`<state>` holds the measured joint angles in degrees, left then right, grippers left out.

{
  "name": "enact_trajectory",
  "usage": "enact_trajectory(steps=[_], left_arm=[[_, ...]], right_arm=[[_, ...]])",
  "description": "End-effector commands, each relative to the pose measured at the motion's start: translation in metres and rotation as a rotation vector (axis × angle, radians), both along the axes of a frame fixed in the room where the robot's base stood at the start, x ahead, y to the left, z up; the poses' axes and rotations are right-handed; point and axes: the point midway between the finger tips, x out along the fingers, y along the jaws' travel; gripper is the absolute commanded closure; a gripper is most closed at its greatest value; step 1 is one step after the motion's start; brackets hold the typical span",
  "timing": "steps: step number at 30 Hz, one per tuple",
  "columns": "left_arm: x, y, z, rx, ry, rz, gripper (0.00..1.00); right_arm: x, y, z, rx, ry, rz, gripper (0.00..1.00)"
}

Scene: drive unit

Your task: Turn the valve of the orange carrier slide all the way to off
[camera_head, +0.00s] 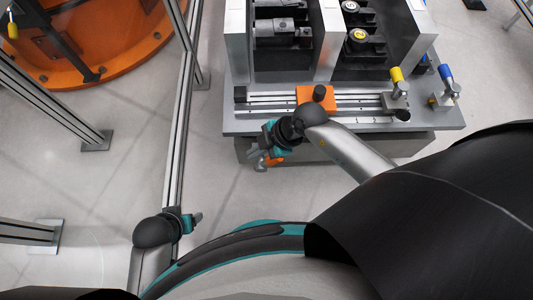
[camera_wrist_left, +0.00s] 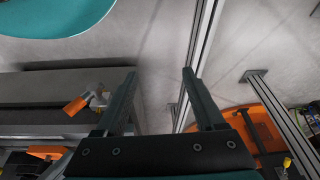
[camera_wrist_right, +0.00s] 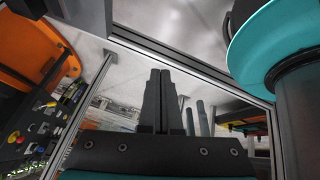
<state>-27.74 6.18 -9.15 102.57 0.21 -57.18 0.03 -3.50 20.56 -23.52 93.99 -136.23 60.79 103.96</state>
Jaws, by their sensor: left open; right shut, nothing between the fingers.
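A valve with an orange handle (camera_wrist_left: 76,106) and metal body shows in the left wrist view. In the head view its orange handle (camera_head: 273,161) peeks out beside my right gripper (camera_head: 262,160), mostly hidden; I cannot tell whether they touch. The right gripper is shut and empty, its fingers together in the right wrist view (camera_wrist_right: 160,72). My left gripper (camera_head: 197,217) is open and empty, low and left of the bench; its spread fingers show in its wrist view (camera_wrist_left: 158,70).
A yellow-handled valve (camera_head: 397,76) and a blue-handled valve (camera_head: 446,74) stand at the bench's right. Grey uprights divide the bench (camera_head: 235,125) behind the rail. A metal frame post (camera_head: 182,120) runs left of the bench. An orange round base (camera_head: 100,60) lies beyond it. Floor between is clear.

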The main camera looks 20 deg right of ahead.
Motion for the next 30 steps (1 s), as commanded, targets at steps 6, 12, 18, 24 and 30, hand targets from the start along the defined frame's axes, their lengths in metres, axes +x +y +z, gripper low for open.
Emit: enact_trajectory(steps=[6,12,18,24,30], left_arm=[[-0.008,0.006,-0.002,0.017,0.055,0.008,0.29],[-0.004,0.005,0.004,0.017,0.045,0.009,0.29],[0.006,0.004,0.022,0.011,0.012,0.010,0.29],[0.013,0.003,0.044,0.006,-0.020,0.012,0.29],[0.018,0.002,0.066,0.002,-0.052,0.013,0.29]], right_arm=[[0.004,-0.042,-0.013,-0.181,0.065,-0.054,1.00],[0.005,-0.043,-0.022,-0.198,0.071,-0.060,1.00],[0.008,-0.038,-0.038,-0.197,0.070,-0.059,1.00],[0.011,-0.032,-0.053,-0.195,0.069,-0.060,1.00],[0.013,-0.027,-0.068,-0.196,0.069,-0.059,1.00]])
